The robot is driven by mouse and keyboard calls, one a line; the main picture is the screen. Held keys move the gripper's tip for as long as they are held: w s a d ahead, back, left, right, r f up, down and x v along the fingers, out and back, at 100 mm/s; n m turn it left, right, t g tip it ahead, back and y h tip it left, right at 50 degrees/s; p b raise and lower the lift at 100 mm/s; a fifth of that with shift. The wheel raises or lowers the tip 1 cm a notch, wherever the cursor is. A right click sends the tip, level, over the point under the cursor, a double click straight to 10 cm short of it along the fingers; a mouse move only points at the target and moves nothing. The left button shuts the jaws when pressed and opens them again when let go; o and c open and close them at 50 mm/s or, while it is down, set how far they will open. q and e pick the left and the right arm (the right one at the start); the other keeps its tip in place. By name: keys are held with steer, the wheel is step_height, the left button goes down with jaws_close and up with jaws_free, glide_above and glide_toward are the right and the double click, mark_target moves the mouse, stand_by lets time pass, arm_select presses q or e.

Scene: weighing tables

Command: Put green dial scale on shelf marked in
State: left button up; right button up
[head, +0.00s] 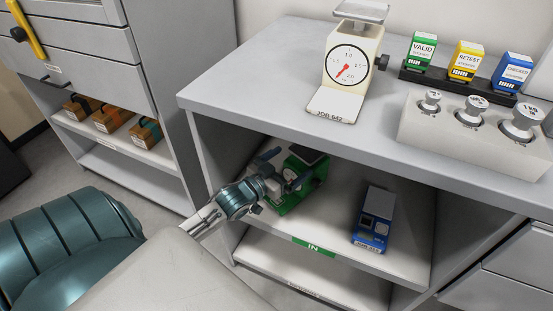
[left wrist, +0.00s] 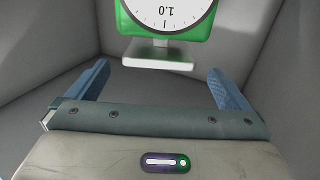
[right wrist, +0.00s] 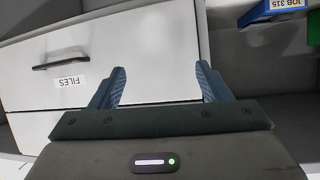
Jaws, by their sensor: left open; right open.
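The green dial scale (head: 308,168) stands on the shelf with the green IN label (head: 314,246), toward its left side. In the left wrist view the green dial scale (left wrist: 170,20) shows its white dial and pale pan, just beyond the fingertips. My left gripper (head: 277,175) reaches into that shelf and partly covers the scale in the head view. It is open, and in its wrist view (left wrist: 172,80) nothing is between the fingers. My right gripper (right wrist: 160,80) is open and empty, facing a drawer front marked FILES (right wrist: 95,90). It does not show in the head view.
A blue device (head: 375,218) stands on the IN shelf to the right. A cream dial scale (head: 352,60) stands on the tabletop (head: 260,60) above, near sticker boxes (head: 468,60) and a weight block (head: 430,130). A lower shelf (head: 290,262) lies beneath. Cabinet walls enclose the left gripper.

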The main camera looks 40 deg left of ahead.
arm_select(q)
steer(key=shift+s+a+r+p, duration=0.1)
steer(key=shift+s+r+p, duration=0.1)
steer(key=shift+s+p, duration=0.8)
steer(key=s+d+f+g+y+p, duration=0.1)
steer(key=s+d+f+g+p, duration=0.1)
steer(key=s+g, duration=0.5)
steer(key=s+d+f+n+g+y+p, duration=0.1)
steer(key=s+g, duration=0.6)
steer(key=s, duration=0.9)
steer(key=d+f+y+p, duration=0.1)
steer(key=d+f+p, duration=0.1)
steer(key=d+f, duration=0.1)
steer(key=shift+s+d+f+g+y, duration=0.25)
steer(key=shift+s+d+g+y, duration=0.05)
steer(key=shift+d, duration=0.4)
arm_select(e)
steer(key=s+d+f+g+h, duration=0.2)
steer(key=s+d+f+g, duration=0.2)
steer(key=s+g, duration=0.4)
steer(key=shift+s+g, duration=0.3)
steer(key=shift+g, duration=0.5)
arm_select(q)
steer(key=shift+w+f+p, duration=0.1)
steer(key=shift+f+p, duration=0.05)
steer(key=shift+p, duration=0.25)
